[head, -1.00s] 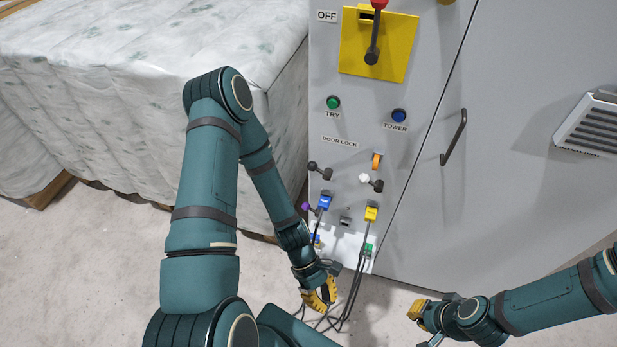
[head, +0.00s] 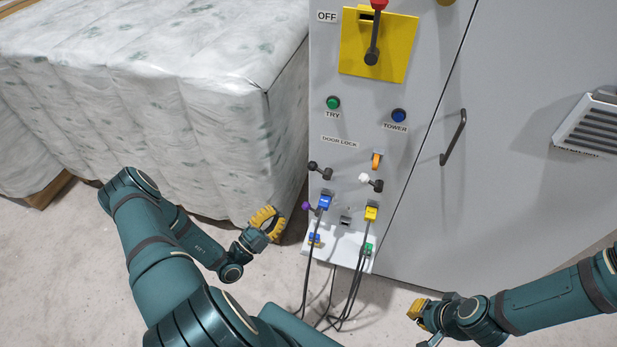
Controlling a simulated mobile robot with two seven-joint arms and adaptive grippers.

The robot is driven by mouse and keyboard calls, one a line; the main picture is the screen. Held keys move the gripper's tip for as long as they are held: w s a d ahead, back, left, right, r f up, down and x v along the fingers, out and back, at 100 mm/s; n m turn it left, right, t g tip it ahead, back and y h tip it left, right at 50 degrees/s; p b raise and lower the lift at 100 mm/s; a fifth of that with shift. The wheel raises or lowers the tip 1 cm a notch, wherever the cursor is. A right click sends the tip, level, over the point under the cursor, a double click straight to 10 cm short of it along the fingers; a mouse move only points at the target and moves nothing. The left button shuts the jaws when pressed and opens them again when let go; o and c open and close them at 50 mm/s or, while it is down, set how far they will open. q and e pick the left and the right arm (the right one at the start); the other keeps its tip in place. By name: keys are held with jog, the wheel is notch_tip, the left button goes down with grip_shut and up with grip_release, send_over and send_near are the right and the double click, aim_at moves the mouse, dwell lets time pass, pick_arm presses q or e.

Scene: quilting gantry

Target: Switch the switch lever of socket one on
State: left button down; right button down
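Several small levers sit on the lower half of the grey cabinet panel: a black-knobbed lever (head: 320,170), a white-knobbed lever (head: 370,181) and a purple-knobbed lever (head: 307,206). Below are a blue plug (head: 325,202), a yellow plug (head: 371,213) and a small grey socket (head: 345,221) between them. I cannot read which socket is number one. My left gripper (head: 267,222), with yellow fingers, is left of the panel, apart from the levers. My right gripper (head: 416,311) is low, right of the panel. Neither visibly holds anything; their finger gaps are unclear.
A wrapped quilted stack (head: 170,90) stands close left of the panel. Black cables (head: 353,285) hang from the plugs to the floor. Above are a large black handle on a yellow plate (head: 350,45), green and blue buttons, and a door handle (head: 455,138) to the right.

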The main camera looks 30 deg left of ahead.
aim_at(318, 170)
pick_arm(q)
jog(key=x, duration=1.4)
jog(key=shift+d+b, duration=0.2)
jog(key=shift+b, duration=0.2)
pick_arm(e)
jog(key=shift+w+f, duration=0.1)
jog(key=shift+f, duration=0.25)
pick_arm(q)
jog(key=shift+r+m+g+h+p, duration=0.2)
jog(key=shift+m+g+h+p, duration=0.1)
jog(key=shift+m+p, duration=0.25)
pick_arm(e)
jog(key=shift+r, duration=0.5)
pick_arm(q)
jog(key=shift+r+m+g+p, duration=0.2)
jog(key=shift+m+g+p, duration=0.1)
jog(key=shift+m+p, duration=0.25)
pick_arm(e)
jog(key=shift+s+r, duration=0.2)
jog(key=shift+r, duration=0.3)
